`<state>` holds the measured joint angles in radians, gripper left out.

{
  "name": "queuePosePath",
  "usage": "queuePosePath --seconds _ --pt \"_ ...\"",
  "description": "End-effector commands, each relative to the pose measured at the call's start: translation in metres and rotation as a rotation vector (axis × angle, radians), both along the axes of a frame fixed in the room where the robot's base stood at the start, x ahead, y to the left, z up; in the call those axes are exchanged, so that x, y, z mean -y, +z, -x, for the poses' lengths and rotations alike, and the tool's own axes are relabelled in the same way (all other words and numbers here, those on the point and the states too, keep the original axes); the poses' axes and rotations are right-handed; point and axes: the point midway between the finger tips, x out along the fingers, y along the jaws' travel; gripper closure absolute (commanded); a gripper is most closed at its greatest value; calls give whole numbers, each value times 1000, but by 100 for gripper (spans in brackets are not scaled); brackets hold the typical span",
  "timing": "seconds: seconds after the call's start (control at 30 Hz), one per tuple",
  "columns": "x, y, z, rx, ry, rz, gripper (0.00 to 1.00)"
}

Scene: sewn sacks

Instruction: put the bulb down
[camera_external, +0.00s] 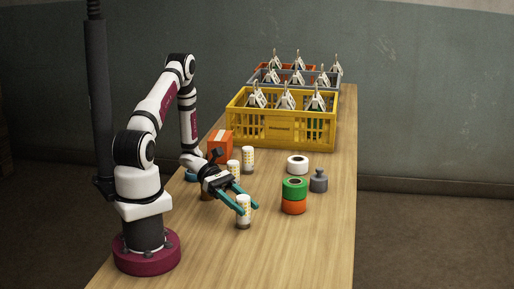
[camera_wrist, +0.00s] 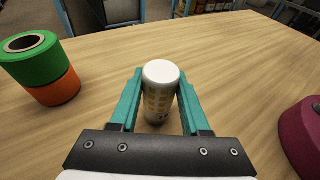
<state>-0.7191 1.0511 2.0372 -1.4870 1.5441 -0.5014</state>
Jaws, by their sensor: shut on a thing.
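The bulb (camera_external: 244,215) is an upright cylinder with a white top, a yellow-patterned middle and a darker base. My gripper (camera_external: 249,209) has its teal fingers on both sides of it, shut on it. In the wrist view the bulb (camera_wrist: 160,92) stands between the two fingers, its white top toward the camera. Its base is low, at or close to the wooden table (camera_external: 318,240); I cannot tell whether it touches. Two similar bulbs stand behind my gripper, a nearer one (camera_external: 233,169) and a farther one (camera_external: 248,159).
A green roll (camera_external: 295,188) sits on an orange roll (camera_external: 293,206) to the right. A white roll (camera_external: 297,165) and grey weight (camera_external: 319,181) are behind. An orange box (camera_external: 220,146) stands at left. A yellow crate (camera_external: 280,128) fronts other crates. The table's front is clear.

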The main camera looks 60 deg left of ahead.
Motion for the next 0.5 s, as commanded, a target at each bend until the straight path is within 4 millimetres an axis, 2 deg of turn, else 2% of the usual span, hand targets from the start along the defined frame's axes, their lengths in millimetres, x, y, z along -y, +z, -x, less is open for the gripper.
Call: queuePosePath --seconds 0.13,0.33,0.5 --pt "0 22 0 4 0 -3 100" --pt "0 74 0 6 0 -3 100" --pt "0 96 0 2 0 0 100"
